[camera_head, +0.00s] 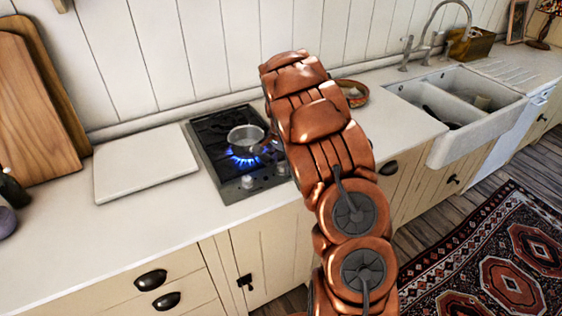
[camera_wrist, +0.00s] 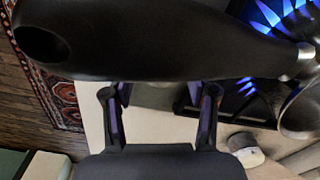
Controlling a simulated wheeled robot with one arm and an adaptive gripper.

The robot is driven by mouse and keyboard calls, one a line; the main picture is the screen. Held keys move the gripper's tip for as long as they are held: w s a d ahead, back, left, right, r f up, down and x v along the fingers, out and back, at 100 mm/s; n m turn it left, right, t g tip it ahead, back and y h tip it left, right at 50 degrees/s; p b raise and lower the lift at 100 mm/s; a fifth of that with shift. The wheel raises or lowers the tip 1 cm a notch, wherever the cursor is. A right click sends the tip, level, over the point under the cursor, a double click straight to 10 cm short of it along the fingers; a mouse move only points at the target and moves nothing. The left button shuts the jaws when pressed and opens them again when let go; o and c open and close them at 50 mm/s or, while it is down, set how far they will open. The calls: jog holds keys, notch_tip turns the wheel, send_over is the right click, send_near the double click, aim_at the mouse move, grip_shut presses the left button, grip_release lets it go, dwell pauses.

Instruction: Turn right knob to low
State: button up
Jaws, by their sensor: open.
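A black stove (camera_head: 205,140) with two front knobs is set into the white counter. The right knob (camera_head: 282,168) shows beside my arm, and the left knob (camera_head: 248,181) is left of it. A pan (camera_head: 246,138) stands over a lit burner with blue flame. My gripper is hidden behind my arm in the head view. In the wrist view my gripper (camera_wrist: 160,110) is open and empty, its fingers apart. A pale knob (camera_wrist: 245,149) lies right of the fingers; I cannot tell which one it is. The dark pan handle (camera_wrist: 150,40) crosses above the fingers.
A white board (camera_head: 146,165) lies left of the stove, and wooden boards (camera_head: 38,100) lean on the wall. A bowl (camera_head: 352,93) stands behind my arm. The sink (camera_head: 455,105) is at the right.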

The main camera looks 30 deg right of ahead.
grip_shut()
dwell(0.4)
jog(key=shift+f+n+b, duration=0.15)
jog(key=shift+n+b, duration=0.15)
jog(key=shift+b, duration=0.4)
jog(key=n+b, duration=0.2)
jog(key=b, duration=0.1)
jog(key=shift+f, duration=0.2)
jog(key=n+b, duration=0.3)
jog(key=b, duration=0.1)
jog(key=n+b, duration=0.3)
jog(key=n, duration=0.2)
jog(key=shift+s+r, duration=0.1)
jog(key=shift+d+r+n+b, duration=0.1)
jog(key=shift+r+n+b, duration=0.1)
jog(key=shift+n+b, duration=1.4)
jog(key=shift+n+p, duration=0.35)
jog(key=shift+n, duration=0.25)
